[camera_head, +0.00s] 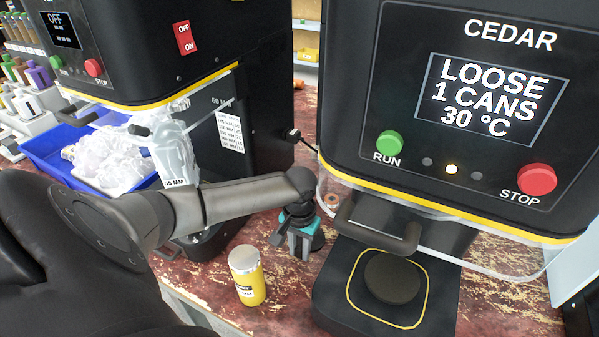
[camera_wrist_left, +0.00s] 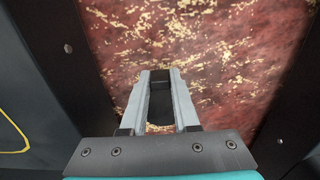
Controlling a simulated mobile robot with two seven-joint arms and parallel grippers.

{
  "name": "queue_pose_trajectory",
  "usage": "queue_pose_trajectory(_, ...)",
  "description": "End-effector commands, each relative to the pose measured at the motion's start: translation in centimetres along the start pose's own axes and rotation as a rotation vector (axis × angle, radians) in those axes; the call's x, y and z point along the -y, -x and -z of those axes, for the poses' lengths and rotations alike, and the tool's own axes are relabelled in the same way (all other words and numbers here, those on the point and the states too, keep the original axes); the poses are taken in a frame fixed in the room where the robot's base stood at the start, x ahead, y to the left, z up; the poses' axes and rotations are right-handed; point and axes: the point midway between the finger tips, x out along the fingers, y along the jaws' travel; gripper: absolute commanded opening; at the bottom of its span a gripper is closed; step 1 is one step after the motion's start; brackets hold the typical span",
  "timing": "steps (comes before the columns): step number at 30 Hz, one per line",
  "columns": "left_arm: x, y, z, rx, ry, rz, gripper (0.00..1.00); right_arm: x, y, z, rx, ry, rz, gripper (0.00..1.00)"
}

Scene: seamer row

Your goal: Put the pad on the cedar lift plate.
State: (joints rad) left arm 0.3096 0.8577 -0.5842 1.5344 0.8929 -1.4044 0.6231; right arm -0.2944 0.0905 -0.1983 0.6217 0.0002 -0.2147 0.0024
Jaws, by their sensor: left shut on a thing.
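The cedar machine's lift plate (camera_head: 392,279) looks like a dark round disc inside a yellow outline on a black base. Nothing can be made out on top of it. My left gripper (camera_head: 299,247) is left of that base, over the red worn table, with its fingers down. In the left wrist view the gripper (camera_wrist_left: 160,82) is shut on a small dark thing (camera_wrist_left: 161,100) between its grey fingers. This is probably the pad, but its shape is mostly hidden. It is apart from the lift plate. My right gripper is not in view.
A yellow can (camera_head: 247,277) with a silver lid stands left of my gripper. A clear guard and a dark handle (camera_head: 378,228) hang above the lift plate's back. A second machine (camera_head: 150,50) and a blue tray (camera_head: 45,152) are at the left.

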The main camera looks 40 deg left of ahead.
Motion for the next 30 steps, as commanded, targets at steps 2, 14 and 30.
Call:
queue_pose_trajectory(2, 0.0, 0.1, 0.1, -0.001, 0.0, 0.0, 0.0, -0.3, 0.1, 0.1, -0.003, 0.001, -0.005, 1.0)
queue_pose_trajectory(14, 0.0, -0.2, 0.0, 0.0, 0.001, 0.0, 0.53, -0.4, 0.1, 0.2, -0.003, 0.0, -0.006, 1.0)
queue_pose_trajectory(30, 0.0, 2.7, 0.1, -0.004, 0.001, -0.001, 0.59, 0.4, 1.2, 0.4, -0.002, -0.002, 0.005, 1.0)
